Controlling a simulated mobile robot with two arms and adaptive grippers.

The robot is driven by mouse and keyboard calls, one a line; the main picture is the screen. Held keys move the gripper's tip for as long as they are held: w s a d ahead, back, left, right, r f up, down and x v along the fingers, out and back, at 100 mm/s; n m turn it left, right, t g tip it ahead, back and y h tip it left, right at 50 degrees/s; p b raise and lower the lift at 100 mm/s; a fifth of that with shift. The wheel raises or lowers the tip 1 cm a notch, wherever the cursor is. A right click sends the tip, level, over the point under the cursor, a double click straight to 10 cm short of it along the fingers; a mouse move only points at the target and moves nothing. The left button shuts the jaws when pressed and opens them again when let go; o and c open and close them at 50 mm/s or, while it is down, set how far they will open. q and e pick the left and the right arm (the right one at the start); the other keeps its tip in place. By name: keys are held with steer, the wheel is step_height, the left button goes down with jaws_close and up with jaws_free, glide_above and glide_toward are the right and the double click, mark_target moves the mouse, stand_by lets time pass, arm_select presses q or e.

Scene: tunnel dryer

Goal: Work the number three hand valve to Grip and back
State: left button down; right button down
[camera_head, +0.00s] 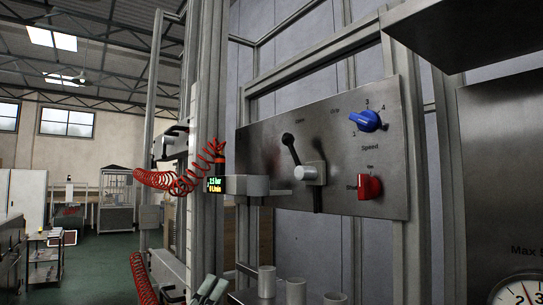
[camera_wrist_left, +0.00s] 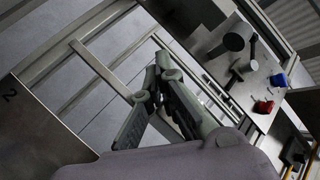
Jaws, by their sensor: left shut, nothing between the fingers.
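The hand valve (camera_head: 313,173) is on the steel panel (camera_head: 265,150) in the head view. Its dark lever with a round knob (camera_head: 288,139) tilts up and to the left from the pale hub. My right gripper is out of view.
A blue speed knob (camera_head: 366,121) and a red knob (camera_head: 369,187) sit right of the valve. Red coiled hoses (camera_head: 150,179) and a small lit display (camera_head: 215,185) are left of it. A plate marked 2 (camera_wrist_left: 30,125) stands left in the wrist view.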

arm_select(q)
steer(key=s+d+r+m+g+h, duration=0.4)
steer(key=r+m+g, duration=0.4)
steer(key=m, duration=0.5)
steer(key=s+d+r+m+g+h, duration=0.35)
steer(key=d+r+m+g, duration=0.35)
steer(key=m, duration=0.6)
steer(key=a+r+m+t+y, duration=0.3)
steer(key=a+r+y, duration=0.4)
steer(key=r, duration=0.4)
steer(key=shift+s+a+m+t+y, duration=0.15)
steer(key=shift+s+m+t+y, duration=0.3)
steer(key=shift+t, duration=0.15)
steer(key=shift+w, duration=0.1)
steer(key=p+x, duration=0.5)
steer(key=x, duration=0.5)
